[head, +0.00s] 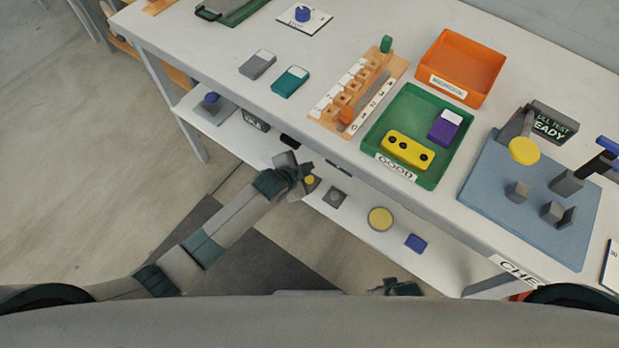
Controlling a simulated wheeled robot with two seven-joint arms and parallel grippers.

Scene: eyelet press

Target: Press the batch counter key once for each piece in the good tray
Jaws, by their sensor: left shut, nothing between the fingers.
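The green good tray (371,142), labelled GOOD, stands on the table and holds a yellow piece (396,151) with black dots and a purple piece (439,133) with a white top. My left gripper (309,168) is shut and empty, low by the table's front edge. A small yellow button (310,181) shows right beside its fingertips; whether they touch it I cannot tell. I cannot make out which thing is the batch counter key. A dark part at the bottom edge, probably my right gripper (397,287), is mostly hidden.
A wooden numbered rack (395,70) and an orange bin (468,55) stand by the good tray. A blue-grey plate (490,205) with a press and a READY display (553,127) is at right. The lower shelf (355,225) holds a yellow disc (380,218) and a blue block (416,243).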

